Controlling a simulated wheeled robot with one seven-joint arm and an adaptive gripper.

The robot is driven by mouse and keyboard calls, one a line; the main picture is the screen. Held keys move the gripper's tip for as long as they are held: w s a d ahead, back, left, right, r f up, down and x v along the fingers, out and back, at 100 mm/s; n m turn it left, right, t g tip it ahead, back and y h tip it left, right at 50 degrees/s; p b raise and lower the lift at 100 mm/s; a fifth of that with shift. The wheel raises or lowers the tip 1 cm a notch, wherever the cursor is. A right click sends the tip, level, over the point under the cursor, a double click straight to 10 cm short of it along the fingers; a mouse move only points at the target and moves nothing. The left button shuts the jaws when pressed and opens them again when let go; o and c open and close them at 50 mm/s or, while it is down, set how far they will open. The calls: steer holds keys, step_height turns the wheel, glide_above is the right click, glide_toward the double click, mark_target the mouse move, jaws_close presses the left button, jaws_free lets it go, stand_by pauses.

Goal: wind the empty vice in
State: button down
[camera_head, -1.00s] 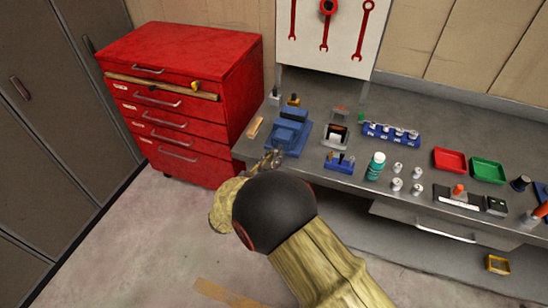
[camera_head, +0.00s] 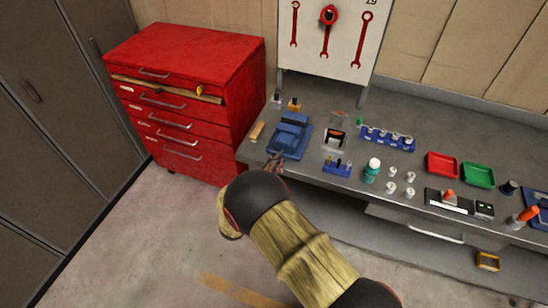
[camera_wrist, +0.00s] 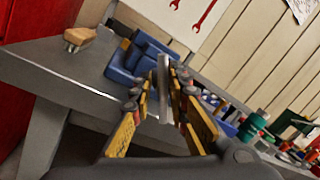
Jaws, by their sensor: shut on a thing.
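The blue vice (camera_head: 290,136) is fixed near the left front corner of the workbench. In the wrist view it stands just beyond my fingers (camera_wrist: 128,62). No workpiece shows between its jaws, though the angle partly hides the gap. A grey metal handle bar (camera_wrist: 164,80) stands nearly upright at the vice's front. My gripper (camera_wrist: 163,102) has its yellow fingers on both sides of this bar and is shut on it. In the head view my gripper (camera_head: 276,163) is at the bench's front edge, partly hidden behind my dark wrist joint.
A wooden-handled tool (camera_head: 257,131) lies left of the vice. A blue holder (camera_head: 337,167) and a green bottle (camera_head: 372,169) stand to its right. Red (camera_head: 442,164) and green trays (camera_head: 478,174) lie farther right. A red drawer cabinet (camera_head: 185,90) stands left of the bench.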

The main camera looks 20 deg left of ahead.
steer(key=shift+d+f+n+t+y+p, duration=0.2)
steer(key=shift+n+p, duration=0.35)
steer(key=shift+n, duration=0.55)
steer(key=shift+a+r+n+t+y+p, duration=0.1)
steer(key=shift+n+y+p, duration=0.3)
steer(key=shift+n, duration=0.7)
steer(key=c, duration=1.9)
jaws_free()
steer(key=shift+s, duration=0.1)
steer(key=v, duration=1.1)
steer(key=shift+s+f, duration=0.1)
steer(key=shift+s, duration=0.25)
